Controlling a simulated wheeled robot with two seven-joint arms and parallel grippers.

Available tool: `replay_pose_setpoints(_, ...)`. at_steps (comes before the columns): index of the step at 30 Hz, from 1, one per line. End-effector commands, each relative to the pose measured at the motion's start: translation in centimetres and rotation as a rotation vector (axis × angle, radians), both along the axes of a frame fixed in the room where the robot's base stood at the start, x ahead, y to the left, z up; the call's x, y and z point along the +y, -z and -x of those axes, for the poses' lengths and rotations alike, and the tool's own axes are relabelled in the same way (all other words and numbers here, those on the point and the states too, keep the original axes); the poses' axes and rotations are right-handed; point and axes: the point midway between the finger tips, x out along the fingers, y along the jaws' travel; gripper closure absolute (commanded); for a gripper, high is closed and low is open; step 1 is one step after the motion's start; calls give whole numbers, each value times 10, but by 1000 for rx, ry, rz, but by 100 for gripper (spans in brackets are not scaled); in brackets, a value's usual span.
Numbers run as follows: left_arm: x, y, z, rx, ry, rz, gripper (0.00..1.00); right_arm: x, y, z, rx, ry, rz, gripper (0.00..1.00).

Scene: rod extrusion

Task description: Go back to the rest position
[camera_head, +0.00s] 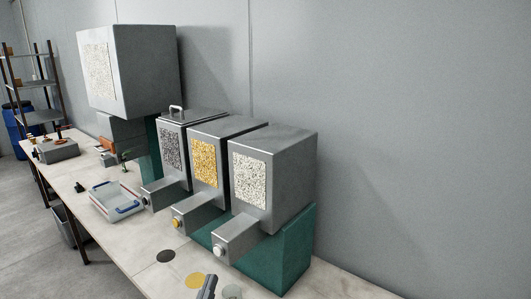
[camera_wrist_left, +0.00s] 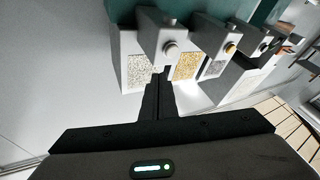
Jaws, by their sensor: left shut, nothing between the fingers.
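My left gripper (camera_head: 211,279) shows at the bottom edge of the head view, above the table in front of the dispensers; only its tip end is in the picture. In the left wrist view its two dark fingers (camera_wrist_left: 160,76) lie together, shut and empty. That view is upside down, and the fingers point toward the dispensers, apart from them as far as I can tell. My right gripper is in neither view.
Three grey dispensers with white (camera_head: 249,180), yellow (camera_head: 204,162) and dark grey (camera_head: 171,147) pellet windows stand on a green base (camera_head: 290,255). Black (camera_head: 166,256) and yellow (camera_head: 195,280) discs mark the table. A blue-clipped tray (camera_head: 117,203) and a large machine (camera_head: 130,70) stand farther left.

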Motion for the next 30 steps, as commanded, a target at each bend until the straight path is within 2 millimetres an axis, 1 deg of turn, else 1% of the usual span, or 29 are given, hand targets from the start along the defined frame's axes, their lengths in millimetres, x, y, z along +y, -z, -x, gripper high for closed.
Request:
replay_pose_setpoints(1,-12,5,12,15,55,-37,100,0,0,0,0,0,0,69)
replay_pose_setpoints(4,-38,21,39,70,177,-126,100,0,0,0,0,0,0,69)
replay_pose_setpoints(5,-44,27,47,93,212,-155,100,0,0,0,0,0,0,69)
replay_pose_setpoints(6,-53,38,59,131,257,-193,100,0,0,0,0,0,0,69)
replay_pose_setpoints(8,-62,55,76,198,316,-248,100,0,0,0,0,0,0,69)
replay_pose_setpoints(9,-67,68,89,247,350,-286,100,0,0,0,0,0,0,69)
replay_pose_setpoints(11,-70,88,108,332,393,-337,100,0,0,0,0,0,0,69)
replay_pose_setpoints(12,-70,103,121,395,416,-371,100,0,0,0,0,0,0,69)
replay_pose_setpoints(14,-67,125,141,496,440,-421,100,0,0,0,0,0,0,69)
replay_pose_setpoints(15,-62,139,155,568,449,-449,100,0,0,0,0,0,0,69)
replay_pose_setpoints(17,-52,160,177,681,453,-491,100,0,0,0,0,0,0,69)
replay_pose_setpoints(18,-43,173,192,756,448,-517,100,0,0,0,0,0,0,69)
replay_pose_setpoints(21,-20,197,225,928,416,-563,100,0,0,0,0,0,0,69)
replay_pose_setpoints(24,2,212,251,1058,375,-589,100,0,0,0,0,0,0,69)
replay_pose_setpoints(30,37,227,291,1248,286,-615,100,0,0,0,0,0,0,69)
